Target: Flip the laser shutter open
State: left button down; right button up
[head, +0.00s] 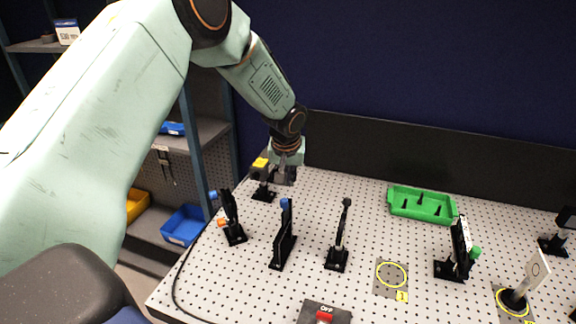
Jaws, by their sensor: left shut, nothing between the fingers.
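My left arm comes in from the left and reaches to the back left corner of the perforated table. My left gripper (284,176) points down there, shut and empty. Right beside it, on its left, is a small black device with a yellow top (260,162) on a black base (263,195); this looks like the laser shutter. The gripper partly overlaps that area, so I cannot tell whether they touch or how the shutter's flap stands. My right gripper is not in view.
Black optic mounts (283,247) (338,255) (458,255) stand on the white perforated table (385,230). A green tray (421,205) lies at the back. Black panel (420,160) behind.

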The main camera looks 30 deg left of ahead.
aim_at(281, 203)
pick_arm(q)
jog(key=shift+s+d+f+p, duration=0.2)
jog(key=shift+s+d, duration=0.05)
jog(key=shift+s, duration=0.3)
jog(key=shift+s+d+f+p, duration=0.25)
jog(key=shift+s, duration=0.25)
jog(key=shift+s+d+f+p, duration=0.2)
jog(key=shift+s+d, duration=0.05)
jog(key=shift+s, duration=0.3)
jog(key=shift+s+f+b, duration=0.2)
jog(key=shift+s+b, duration=0.15)
jog(key=shift+b, duration=0.2)
jog(key=s+b, duration=0.2)
jog(key=b, duration=0.1)
jog(key=shift+s+d+f+b, duration=0.1)
jog(key=shift+s+f+b, duration=0.15)
jog(key=shift+s+b, duration=0.05)
jog(key=shift+s+d+r+b, duration=0.15)
jog(key=shift+s+b, duration=0.1)
jog(key=shift+s, duration=0.25)
jog(key=shift+s+d+r+b, duration=0.15)
jog(key=shift+s+b, duration=0.1)
jog(key=shift+s, duration=0.25)
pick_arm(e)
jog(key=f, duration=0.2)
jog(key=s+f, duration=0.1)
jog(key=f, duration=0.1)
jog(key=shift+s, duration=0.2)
pick_arm(q)
jog(key=shift+f, duration=0.1)
